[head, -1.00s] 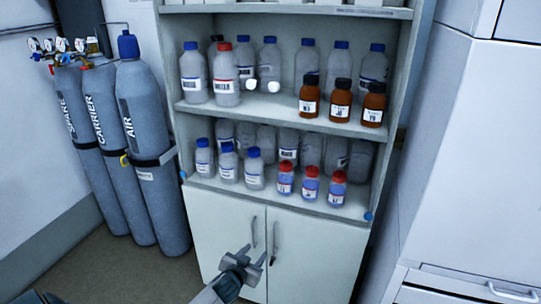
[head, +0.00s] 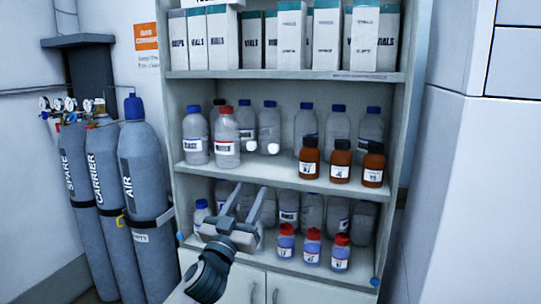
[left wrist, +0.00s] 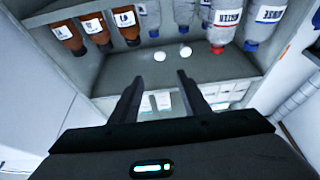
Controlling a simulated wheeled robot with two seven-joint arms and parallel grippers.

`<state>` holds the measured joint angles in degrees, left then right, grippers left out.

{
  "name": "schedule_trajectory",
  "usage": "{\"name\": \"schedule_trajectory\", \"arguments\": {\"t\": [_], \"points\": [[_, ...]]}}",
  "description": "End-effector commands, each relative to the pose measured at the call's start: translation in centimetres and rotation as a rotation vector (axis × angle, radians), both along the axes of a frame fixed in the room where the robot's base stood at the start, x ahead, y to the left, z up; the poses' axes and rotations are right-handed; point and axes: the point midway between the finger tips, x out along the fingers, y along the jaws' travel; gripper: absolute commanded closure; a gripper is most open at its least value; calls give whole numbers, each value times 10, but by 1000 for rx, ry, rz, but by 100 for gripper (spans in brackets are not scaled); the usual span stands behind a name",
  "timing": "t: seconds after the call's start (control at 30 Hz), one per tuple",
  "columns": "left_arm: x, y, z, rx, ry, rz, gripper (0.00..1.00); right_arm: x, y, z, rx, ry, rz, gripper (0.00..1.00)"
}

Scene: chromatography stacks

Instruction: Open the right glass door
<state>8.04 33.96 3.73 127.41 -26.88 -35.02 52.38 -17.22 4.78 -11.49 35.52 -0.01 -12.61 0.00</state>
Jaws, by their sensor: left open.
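The right glass door's pane is nearly invisible over the right half of the tall cabinet (head: 393,150), and the door looks closed. Two small white round knobs sit side by side near the middle: the right knob (head: 273,148) and the left knob (head: 250,146). My left gripper (head: 249,189) is open and empty, below the knobs in the picture and in front of the lower bottles. In the left wrist view, its fingers (left wrist: 160,78) point toward both knobs (left wrist: 160,56), which lie beyond the tips, untouched. My right gripper is out of view.
Brown bottles (head: 340,161) and clear bottles stand on the shelves, with vial boxes (head: 291,37) above. Lower cupboard doors with handles (head: 275,296) are below. Gas cylinders (head: 146,165) stand at left, a white unit (head: 476,190) at right.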

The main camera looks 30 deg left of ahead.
Motion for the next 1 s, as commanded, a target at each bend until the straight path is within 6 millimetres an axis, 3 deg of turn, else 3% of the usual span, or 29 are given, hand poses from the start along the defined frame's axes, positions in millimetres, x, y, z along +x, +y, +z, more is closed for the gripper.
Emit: {"name": "schedule_trajectory", "arguments": {"t": [0.37,1.0], "points": [[19,5,9,0,2,0,58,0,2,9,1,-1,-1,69],[117,29,53,1,2,3,58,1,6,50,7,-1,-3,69]]}}
